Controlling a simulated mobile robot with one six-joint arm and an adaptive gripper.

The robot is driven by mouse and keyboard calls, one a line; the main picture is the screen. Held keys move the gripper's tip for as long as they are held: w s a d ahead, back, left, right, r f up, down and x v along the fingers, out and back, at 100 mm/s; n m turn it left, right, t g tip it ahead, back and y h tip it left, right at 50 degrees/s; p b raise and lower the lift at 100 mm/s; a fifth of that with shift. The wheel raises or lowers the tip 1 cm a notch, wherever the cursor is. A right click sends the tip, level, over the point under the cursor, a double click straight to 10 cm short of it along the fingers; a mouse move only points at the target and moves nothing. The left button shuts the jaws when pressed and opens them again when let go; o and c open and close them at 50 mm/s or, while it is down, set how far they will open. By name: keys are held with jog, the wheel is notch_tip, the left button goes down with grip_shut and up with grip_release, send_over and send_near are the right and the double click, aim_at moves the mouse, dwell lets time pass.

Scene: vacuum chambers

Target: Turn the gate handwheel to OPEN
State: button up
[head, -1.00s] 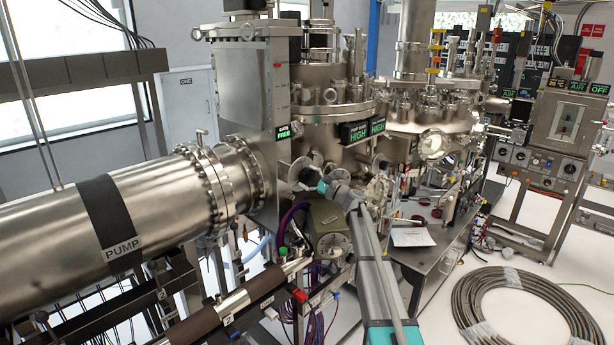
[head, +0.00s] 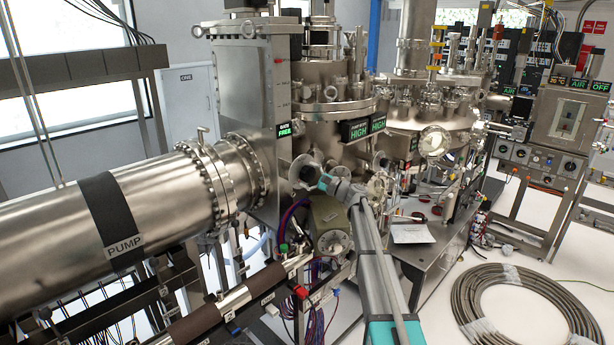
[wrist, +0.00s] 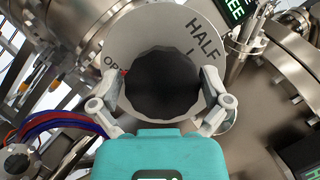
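The gate handwheel is a dark, faceted knob (wrist: 163,82) in front of a pale round dial plate (wrist: 170,25). In the wrist view the plate reads HALF at the upper right and a partly covered OP... at the left. A small red mark shows by the knob's left edge, next to the OP... lettering. My gripper (wrist: 162,88) has one finger on each side of the knob, and both fingertips appear to press its rim. In the head view the dial plate (head: 299,164) is partly hidden behind the knob and my gripper (head: 316,181).
A green GATE FREE display (head: 284,129) is on the tall metal gate housing (head: 243,90). The big PUMP cylinder (head: 60,235) is at the left. Blue and red hoses (wrist: 65,122) run close left of my gripper. A hose coil (head: 530,310) lies on the floor at right.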

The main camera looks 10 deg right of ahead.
dwell(0.3)
jog(key=shift+d+f, duration=0.15)
jog(key=d+f+h+b, duration=0.2)
jog(key=d+f, duration=0.2)
jog(key=f, duration=0.1)
jog(key=s+a+f+n+g+h+b, duration=0.3)
jog(key=s+a+f+n+g+b, duration=0.15)
jog(key=s+f, duration=0.65)
jog(key=s+a+f+n+g+h+b, duration=0.2)
jog(key=s+a+f+n+g+b, duration=0.25)
jog(key=s+f, duration=0.7)
jog(key=s+d+f+n+g+h+b, duration=0.1)
jog(key=s+f+h+b, duration=0.3)
jog(key=s+f, duration=0.4)
jog(key=s+d+f+n+g+h+b, duration=0.2)
jog(key=s+f, duration=0.7)
jog(key=s, duration=0.5)
jog(key=d+n+h+b, duration=0.1)
jog(key=n+h+b, duration=0.1)
jog(key=h+b, duration=0.1)
jog(key=shift+s+d+h+b, duration=0.3)
jog(key=shift+d+b, duration=0.05)
jog(key=shift+b, duration=0.55)
